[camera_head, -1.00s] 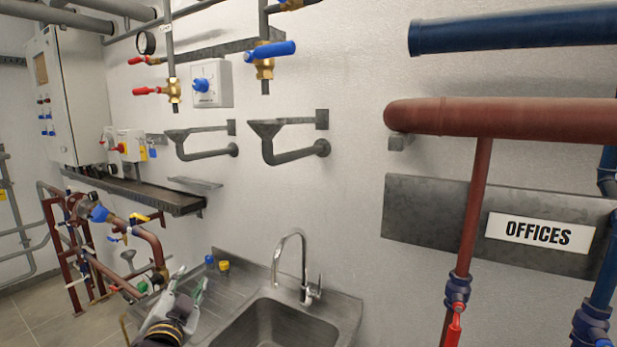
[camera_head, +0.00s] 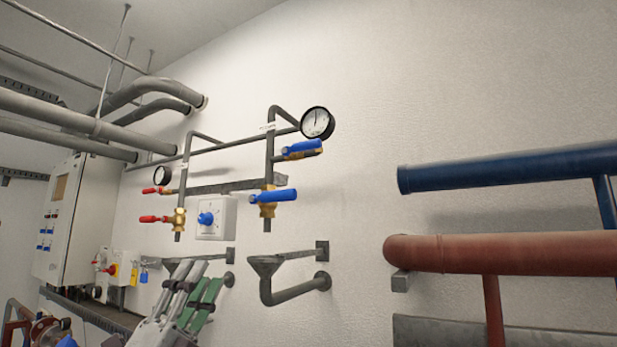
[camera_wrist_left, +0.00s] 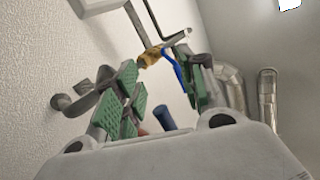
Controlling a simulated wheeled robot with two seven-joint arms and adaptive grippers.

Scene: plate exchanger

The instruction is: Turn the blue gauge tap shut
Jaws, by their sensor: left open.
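Two blue-handled brass taps sit on the right vertical pipe on the wall. The upper blue tap (camera_head: 301,148) is just below the large round gauge (camera_head: 317,122); its handle points right. The lower blue tap (camera_head: 272,196) also has its handle pointing right. My left gripper (camera_head: 203,272) is open and empty, below and left of both taps, apart from them. In the left wrist view, a brass tap body (camera_wrist_left: 150,57) and a blue handle (camera_wrist_left: 178,74) show beyond the open green-padded fingers; which of the two taps this is, I cannot tell. My right gripper is out of view.
Red-handled taps (camera_head: 157,219) and a smaller gauge (camera_head: 162,175) are left of the blue taps. A white box with a blue knob (camera_head: 208,219) and a grey funnel pipe (camera_head: 290,294) are close to my gripper. Thick blue (camera_head: 500,165) and red pipes (camera_head: 500,254) run at right.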

